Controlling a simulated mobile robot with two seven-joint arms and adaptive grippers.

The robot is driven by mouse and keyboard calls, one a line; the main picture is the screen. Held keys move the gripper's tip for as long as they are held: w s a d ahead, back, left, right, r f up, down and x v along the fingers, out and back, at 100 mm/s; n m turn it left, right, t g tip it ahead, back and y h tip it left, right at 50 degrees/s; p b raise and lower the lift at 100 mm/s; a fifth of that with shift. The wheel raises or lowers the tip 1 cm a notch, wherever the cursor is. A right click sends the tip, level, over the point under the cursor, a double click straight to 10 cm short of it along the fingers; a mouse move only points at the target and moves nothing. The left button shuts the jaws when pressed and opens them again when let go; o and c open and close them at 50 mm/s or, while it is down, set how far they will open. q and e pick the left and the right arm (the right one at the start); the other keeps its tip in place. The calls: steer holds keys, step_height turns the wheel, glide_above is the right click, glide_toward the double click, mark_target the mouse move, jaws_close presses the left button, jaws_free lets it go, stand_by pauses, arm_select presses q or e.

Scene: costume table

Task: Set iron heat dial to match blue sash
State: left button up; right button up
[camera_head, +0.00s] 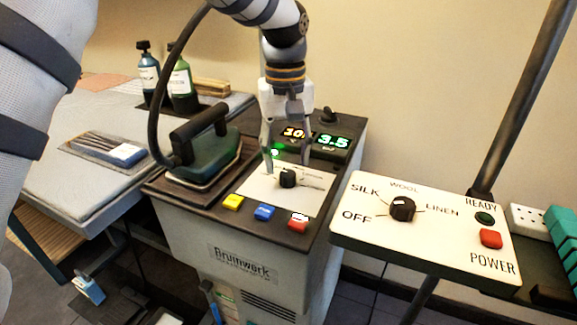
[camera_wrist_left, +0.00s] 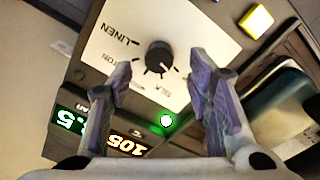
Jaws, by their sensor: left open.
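A black round dial (camera_head: 288,177) sits on a white plate on the iron station; in the wrist view the dial (camera_wrist_left: 160,56) has a white mark, with LINEN and partly hidden words around it. My left gripper (camera_head: 287,163) is open, pointing down above the dial, its fingers on either side; contact cannot be told. The iron (camera_head: 203,146) rests on the station left of the dial. A second black dial (camera_head: 402,208) is on a white panel marked OFF, SILK, WOOL, LINEN. My right gripper is out of view.
Yellow (camera_head: 232,201), blue (camera_head: 264,212) and red (camera_head: 298,223) buttons line the station's front edge. Lit displays (camera_head: 332,140) stand behind the dial. The white panel (camera_head: 370,236) has a red power button (camera_head: 491,238). Two bottles (camera_head: 181,84) stand at the back left.

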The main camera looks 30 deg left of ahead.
mark_target(287, 172)
arm_select(q)
step_height(287, 172, down, 4)
steer(key=shift+r, duration=0.25)
jaws_close()
